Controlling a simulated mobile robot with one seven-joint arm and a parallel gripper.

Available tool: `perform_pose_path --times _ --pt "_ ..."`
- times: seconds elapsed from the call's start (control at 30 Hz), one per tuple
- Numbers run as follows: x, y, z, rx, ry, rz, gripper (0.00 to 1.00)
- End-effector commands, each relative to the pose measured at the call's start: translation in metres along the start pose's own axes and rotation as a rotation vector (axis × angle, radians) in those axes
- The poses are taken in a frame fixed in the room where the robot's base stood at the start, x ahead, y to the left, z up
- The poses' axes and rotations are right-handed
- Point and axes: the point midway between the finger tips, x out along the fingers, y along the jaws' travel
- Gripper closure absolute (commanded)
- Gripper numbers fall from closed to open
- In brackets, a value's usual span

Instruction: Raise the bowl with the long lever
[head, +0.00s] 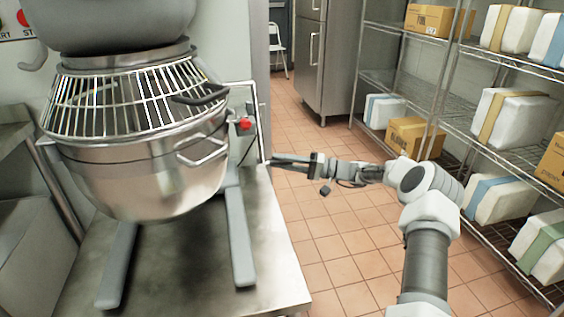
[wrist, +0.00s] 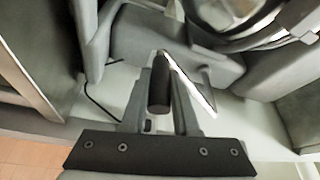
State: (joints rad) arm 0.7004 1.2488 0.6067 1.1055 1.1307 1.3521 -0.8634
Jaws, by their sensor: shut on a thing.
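The steel mixer bowl (head: 150,180) sits under a wire guard (head: 130,98) on the floor mixer at the left of the head view. The long lever (head: 256,98) is a thin bent metal rod at the right side of the mixer, running down toward my gripper. My gripper (head: 274,160) is at the lever's lower end, right of the bowl, and shut on it. In the wrist view, the black handle grip (wrist: 160,84) lies between my fingers (wrist: 158,100), with the pale rod (wrist: 192,82) angling away beside it. The lever's far joint is partly hidden.
A red knob (head: 246,124) is on the mixer beside the lever. The mixer's grey legs (head: 240,240) stand on a steel base (head: 190,275). Wire shelves (head: 455,60) with boxes stand at right. The tiled floor (head: 330,250) between is clear.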

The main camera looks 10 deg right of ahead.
Motion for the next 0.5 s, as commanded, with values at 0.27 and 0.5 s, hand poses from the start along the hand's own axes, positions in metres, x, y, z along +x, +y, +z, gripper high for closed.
perform_pose_path --times 0.27,0.5 --pt "0.0000 0.0010 -0.0024 0.001 0.009 0.004 0.42" --pt "-0.0016 0.0003 -0.0020 0.000 0.007 0.003 0.42"
